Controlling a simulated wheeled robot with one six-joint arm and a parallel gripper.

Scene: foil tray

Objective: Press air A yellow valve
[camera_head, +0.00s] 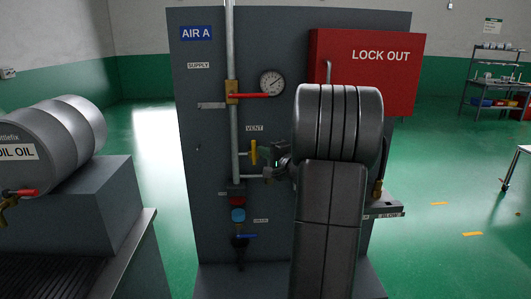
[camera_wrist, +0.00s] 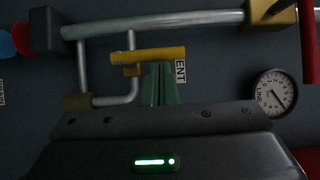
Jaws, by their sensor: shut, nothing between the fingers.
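The yellow valve handle (camera_head: 253,152) stands upright beside the VENT label on the grey AIR A panel (camera_head: 205,220). It sits on a thin branch off the vertical pipe. In the wrist view the yellow handle (camera_wrist: 160,54) lies across the picture, just past my fingertips. My gripper (camera_head: 265,153) is at the right of the handle, partly hidden by my arm in the head view. Its shut, empty fingers (camera_wrist: 158,68) point at the handle in the wrist view. They overlap its lower edge there; I cannot tell whether they touch.
A red-handled valve (camera_head: 258,96) and a pressure gauge (camera_head: 271,83) are above. A blue-handled valve (camera_head: 242,237) is below. A red LOCK OUT box (camera_head: 370,75) is at right, partly behind my arm.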

